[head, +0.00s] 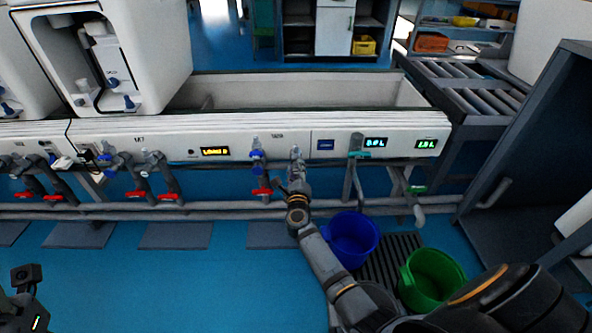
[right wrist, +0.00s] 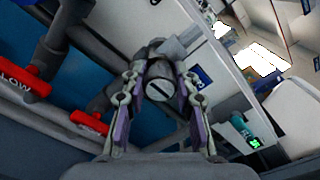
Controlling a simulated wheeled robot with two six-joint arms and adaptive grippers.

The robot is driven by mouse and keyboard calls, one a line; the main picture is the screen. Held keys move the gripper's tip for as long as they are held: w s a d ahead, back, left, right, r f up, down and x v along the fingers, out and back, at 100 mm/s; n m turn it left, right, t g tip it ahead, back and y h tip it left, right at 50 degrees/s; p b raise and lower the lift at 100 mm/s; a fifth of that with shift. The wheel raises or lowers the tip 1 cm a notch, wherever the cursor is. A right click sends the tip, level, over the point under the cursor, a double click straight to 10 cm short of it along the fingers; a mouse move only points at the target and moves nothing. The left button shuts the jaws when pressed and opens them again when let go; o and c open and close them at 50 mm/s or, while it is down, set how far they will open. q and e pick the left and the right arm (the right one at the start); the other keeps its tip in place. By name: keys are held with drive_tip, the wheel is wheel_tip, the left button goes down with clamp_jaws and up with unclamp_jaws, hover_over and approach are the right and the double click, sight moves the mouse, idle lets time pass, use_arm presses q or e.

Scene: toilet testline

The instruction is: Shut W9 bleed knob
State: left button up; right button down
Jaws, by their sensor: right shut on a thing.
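My right gripper (head: 296,182) reaches up to the white testline panel, at the valve position right of the blue-handled valve (head: 257,160). The label above is too small to read surely. Only part of my left arm shows at the lower left of the head view; its fingers are out of sight.
Red valve handles (head: 262,192) hang below the panel; two show close by in the right wrist view, one (right wrist: 24,82) lettered LOW. A blue bucket (head: 351,238) and a green bucket (head: 432,276) stand on the floor. A dark cabinet (head: 530,150) stands at right. Floor at left is clear.

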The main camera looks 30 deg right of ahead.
drive_tip(key=shift+f, duration=0.1)
drive_tip(key=c, duration=1)
unclamp_jaws()
drive_tip(key=v, duration=1.2)
